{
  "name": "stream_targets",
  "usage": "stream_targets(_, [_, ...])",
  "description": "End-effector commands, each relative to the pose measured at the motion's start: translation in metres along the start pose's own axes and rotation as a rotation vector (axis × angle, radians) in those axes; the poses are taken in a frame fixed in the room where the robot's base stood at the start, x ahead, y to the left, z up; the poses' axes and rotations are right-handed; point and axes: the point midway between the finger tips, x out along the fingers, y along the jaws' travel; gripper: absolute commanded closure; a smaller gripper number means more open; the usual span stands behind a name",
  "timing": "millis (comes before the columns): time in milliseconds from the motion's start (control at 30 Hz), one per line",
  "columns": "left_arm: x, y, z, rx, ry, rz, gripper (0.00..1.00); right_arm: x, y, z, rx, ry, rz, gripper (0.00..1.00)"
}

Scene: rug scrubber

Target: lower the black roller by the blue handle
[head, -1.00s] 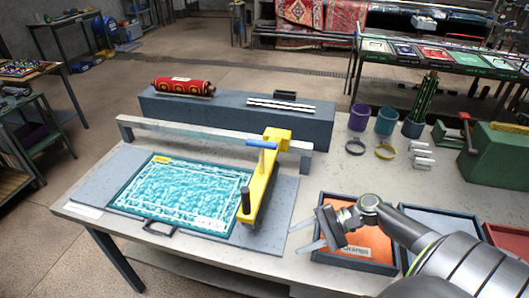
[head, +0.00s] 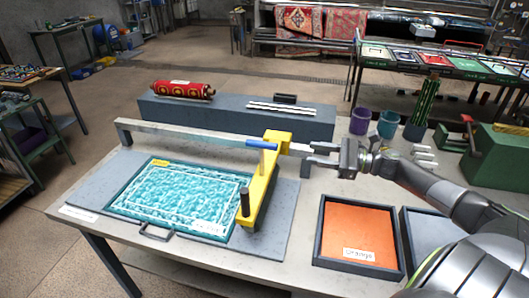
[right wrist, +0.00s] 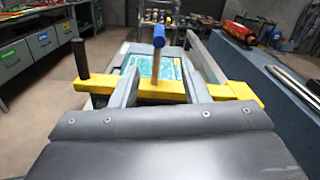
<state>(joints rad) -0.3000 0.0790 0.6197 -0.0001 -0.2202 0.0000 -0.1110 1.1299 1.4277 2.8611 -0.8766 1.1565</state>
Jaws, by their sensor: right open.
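The blue handle (head: 261,144) is a bar on a tan post above a yellow arm (head: 262,192) that crosses the right side of the teal rug frame. In the right wrist view the blue handle (right wrist: 159,37) stands between the finger lines. A black upright cylinder (head: 245,203) sits at the arm's near end and shows at left in the wrist view (right wrist: 80,58); I cannot tell whether it is the roller. My right gripper (head: 304,156) is open and empty, just right of the yellow arm's far end, pointing left toward the handle. My left gripper is not in view.
A grey rail (head: 190,132) runs behind the teal rug (head: 180,197). A grey block (head: 235,116) behind it bears a red roll (head: 182,88). An orange tray (head: 360,232) lies at right, with cups (head: 360,119) behind. Bare table lies between frame and tray.

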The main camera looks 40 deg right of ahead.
Motion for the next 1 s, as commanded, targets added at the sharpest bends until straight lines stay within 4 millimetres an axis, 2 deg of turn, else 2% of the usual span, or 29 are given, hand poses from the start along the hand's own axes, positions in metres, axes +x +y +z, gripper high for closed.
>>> stream_targets(33, [0.013, 0.001, 0.001, 0.0, 0.0, 0.0, 0.64, 0.004, 0.002, -0.005, -0.002, -0.001, 0.002, 0.59])
stream_targets(100, [0.02, 0.002, 0.002, 0.0, 0.0, 0.0, 0.64, 0.01, 0.003, -0.006, -0.003, -0.001, 0.002, 0.59])
stream_targets(333, [0.01, 0.001, 0.001, 0.0, 0.001, 0.0, 0.64, 0.051, 0.0, 0.004, 0.0, -0.008, 0.0, 0.59])
stream_targets(800, [-0.017, -0.002, -0.003, 0.001, 0.001, -0.001, 0.64, 0.13, 0.001, 0.004, 0.001, -0.005, 0.0, 0.59])
stream_targets(1000, [-0.024, -0.003, -0.003, 0.0, 0.001, -0.001, 0.64, 0.148, 0.001, 0.002, 0.001, -0.001, -0.001, 0.59])
